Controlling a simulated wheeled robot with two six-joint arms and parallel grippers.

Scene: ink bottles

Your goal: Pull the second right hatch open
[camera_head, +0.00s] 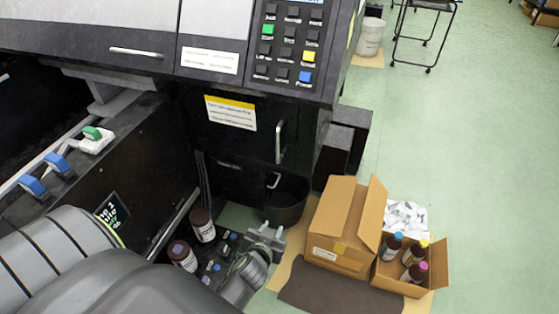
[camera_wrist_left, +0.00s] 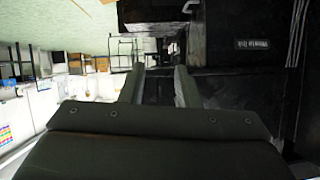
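The machine's right front has a black hatch (camera_head: 245,140) with a yellow-and-white label and an upright silver handle (camera_head: 280,142). It looks shut. Below it, a smaller silver handle (camera_head: 273,180) sits above a black bin (camera_head: 287,203). I cannot tell for certain which is the second right hatch. My left gripper (camera_head: 267,236) is low in front of the machine, below the handles and apart from them. In the left wrist view its two fingers (camera_wrist_left: 158,85) stand apart with nothing between them. My right gripper is not in view.
A cardboard box (camera_head: 340,225) and an open box (camera_head: 403,282) with several bottles stand to the right of the gripper. Dark bottles (camera_head: 203,225) stand at its left. A button panel (camera_head: 290,45) is above the hatch. The green floor (camera_head: 460,160) at right is clear.

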